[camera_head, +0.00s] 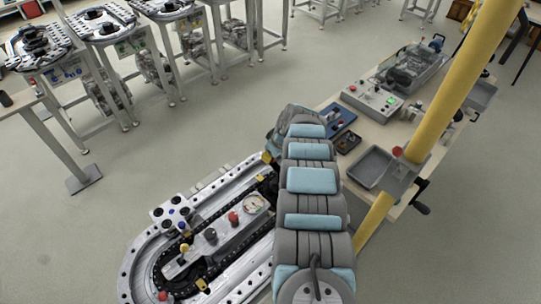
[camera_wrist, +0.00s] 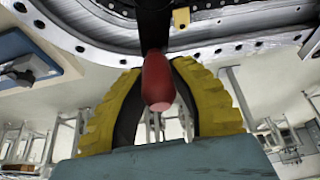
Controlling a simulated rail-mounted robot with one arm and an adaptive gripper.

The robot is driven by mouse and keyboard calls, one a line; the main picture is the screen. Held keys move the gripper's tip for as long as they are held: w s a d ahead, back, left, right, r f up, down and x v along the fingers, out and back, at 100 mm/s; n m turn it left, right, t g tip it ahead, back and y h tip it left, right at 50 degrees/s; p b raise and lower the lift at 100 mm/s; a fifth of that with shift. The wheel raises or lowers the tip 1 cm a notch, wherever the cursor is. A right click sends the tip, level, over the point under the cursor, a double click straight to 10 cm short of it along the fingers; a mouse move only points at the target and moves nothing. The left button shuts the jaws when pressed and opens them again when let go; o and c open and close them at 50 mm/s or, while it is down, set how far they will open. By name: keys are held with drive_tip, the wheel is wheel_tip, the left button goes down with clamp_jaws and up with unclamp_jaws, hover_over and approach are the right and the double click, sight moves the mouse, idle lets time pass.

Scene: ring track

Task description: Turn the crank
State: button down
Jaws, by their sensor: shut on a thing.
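In the wrist view, the crank's red handle (camera_wrist: 158,82) hangs between the two yellow, black-lined fingers of my gripper (camera_wrist: 160,68). The fingers close in on both sides of the handle near their tips, and my gripper is shut on it. The crank's dark arm (camera_wrist: 154,25) runs from the handle up to the top edge of the view. In the head view, my grey and light-blue arm covers the gripper and the crank. The silver ring track (camera_head: 140,262) lies at the lower left of that view, beside my arm.
A workbench (camera_head: 330,104) with a grey control box (camera_head: 372,100) and an empty grey tray (camera_head: 371,167) stands to the right of my arm. A yellow post (camera_head: 455,85) rises in front of it. Several machine stands line the back left. The floor between is clear.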

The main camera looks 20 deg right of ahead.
drive_tip(key=shift+a+n, duration=0.3)
drive_tip(key=shift+n, duration=0.2)
idle(0.4)
drive_tip(key=c, duration=0.9)
unclamp_jaws()
drive_tip(key=shift+s, duration=0.15)
drive_tip(key=shift+o, duration=0.2)
drive_tip(key=shift+r, duration=0.1)
